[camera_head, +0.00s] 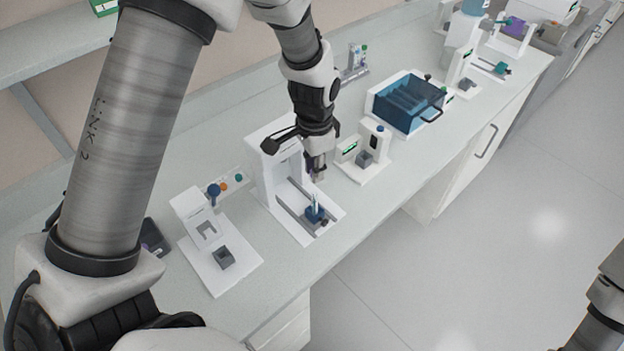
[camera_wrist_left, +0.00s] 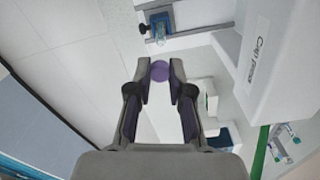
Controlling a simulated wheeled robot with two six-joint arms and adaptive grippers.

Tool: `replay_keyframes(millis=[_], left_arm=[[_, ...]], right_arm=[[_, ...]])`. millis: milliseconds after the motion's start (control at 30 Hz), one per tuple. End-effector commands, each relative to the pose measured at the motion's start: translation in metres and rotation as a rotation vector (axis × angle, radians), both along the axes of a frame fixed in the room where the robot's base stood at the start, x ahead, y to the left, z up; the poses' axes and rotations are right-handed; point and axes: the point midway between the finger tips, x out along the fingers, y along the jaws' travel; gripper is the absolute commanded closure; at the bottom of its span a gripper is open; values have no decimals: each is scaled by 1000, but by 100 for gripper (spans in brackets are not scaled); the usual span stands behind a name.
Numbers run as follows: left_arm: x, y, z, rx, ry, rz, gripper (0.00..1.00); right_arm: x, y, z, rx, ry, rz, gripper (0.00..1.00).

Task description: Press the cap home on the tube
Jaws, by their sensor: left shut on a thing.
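My left gripper (camera_head: 317,172) is shut on a round purple cap (camera_wrist_left: 159,71), which sits between the two fingertips in the left wrist view. The gripper hangs above the bench, beside the white cap press (camera_head: 262,165); the press's lettered side also shows in the left wrist view (camera_wrist_left: 262,45). A clear tube (camera_head: 315,201) stands in a blue holder (camera_head: 314,214) on the press's rail. The holder and tube are ahead of the fingertips in the left wrist view, apart from the cap. My right gripper is out of view; only part of that arm shows at the lower right.
A white stand with a grey block (camera_head: 224,258) is left of the press. A white device with a grey block (camera_head: 364,158) and a blue lidded box (camera_head: 408,101) are to its right. The bench front edge drops to open floor (camera_head: 480,240).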

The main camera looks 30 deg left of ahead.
Motion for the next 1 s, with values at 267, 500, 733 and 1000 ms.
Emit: replay_keyframes(millis=[267, 500, 733, 1000], left_arm=[[0, 0, -28, 0, 1, 1, 90], [0, 0, -49, 0, 1, 1, 90], [0, 0, -55, 0, 0, 1, 90], [0, 0, -55, 0, 0, 1, 90]], right_arm=[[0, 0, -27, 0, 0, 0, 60], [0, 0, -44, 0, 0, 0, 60], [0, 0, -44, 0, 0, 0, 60], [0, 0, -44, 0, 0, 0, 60]])
